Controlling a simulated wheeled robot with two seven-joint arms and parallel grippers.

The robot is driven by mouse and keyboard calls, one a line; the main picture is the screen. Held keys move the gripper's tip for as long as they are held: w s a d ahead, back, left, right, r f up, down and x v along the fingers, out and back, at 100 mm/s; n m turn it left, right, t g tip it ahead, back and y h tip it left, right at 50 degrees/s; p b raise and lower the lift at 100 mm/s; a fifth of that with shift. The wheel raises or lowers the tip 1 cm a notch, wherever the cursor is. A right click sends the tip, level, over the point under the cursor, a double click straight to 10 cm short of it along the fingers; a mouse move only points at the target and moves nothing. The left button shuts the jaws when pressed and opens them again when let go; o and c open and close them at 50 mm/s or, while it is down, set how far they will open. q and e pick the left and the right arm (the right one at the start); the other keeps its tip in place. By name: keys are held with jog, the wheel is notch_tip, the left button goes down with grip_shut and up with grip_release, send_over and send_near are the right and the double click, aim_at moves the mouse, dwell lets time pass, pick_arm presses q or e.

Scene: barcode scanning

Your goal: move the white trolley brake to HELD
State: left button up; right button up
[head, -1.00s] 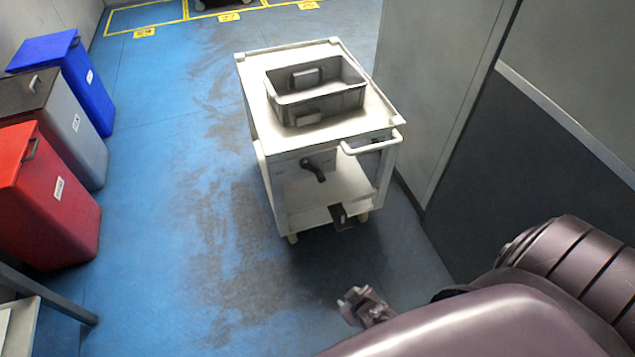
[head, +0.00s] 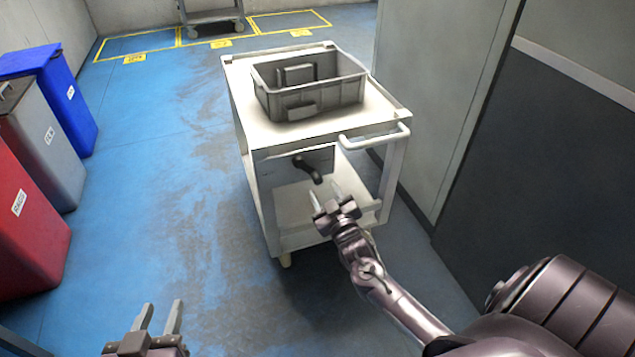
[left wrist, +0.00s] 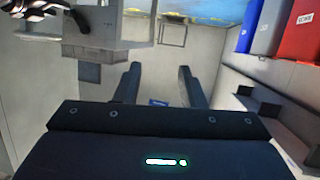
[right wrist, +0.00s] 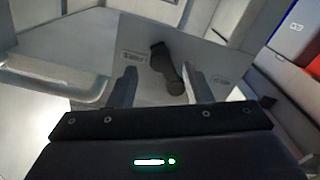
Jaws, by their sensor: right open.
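The white trolley (head: 270,140) stands in the middle of the head view. Its dark brake lever (head: 306,168) is on the end panel below the push handle, slanting down to the right. My right gripper (head: 328,192) is open and empty, just in front of and below the lever, apart from it in the head view. In the right wrist view the lever (right wrist: 165,62) lies beyond the fingertips, nearer the right finger, between two small labels too small to read. My left gripper (head: 158,318) is open and empty at the lower left, away from the trolley.
A grey bin (head: 308,100) sits on the trolley top. The white push handle (head: 375,139) sticks out above and right of my right gripper. A grey wall (head: 440,100) stands close on the right. Red (head: 28,235), grey (head: 45,135) and blue bins (head: 72,95) line the left.

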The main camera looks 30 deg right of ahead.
aim_at(319, 183)
jog(key=b+x, duration=0.1)
jog(key=x, duration=0.4)
jog(key=shift+w+b, duration=0.3)
jog(key=shift+w, duration=0.05)
pick_arm(q)
notch_tip(319, 183, up, 14)
jog(key=w+t+h, duration=0.1)
jog(key=t+h, duration=0.1)
jog(key=t, duration=0.5)
jog(key=shift+w+a, duration=0.3)
jog(key=shift+w, duration=0.05)
pick_arm(e)
jog(key=shift+w+d, duration=0.1)
jog(key=shift+w, duration=0.05)
pick_arm(q)
jog(key=shift+f, duration=0.1)
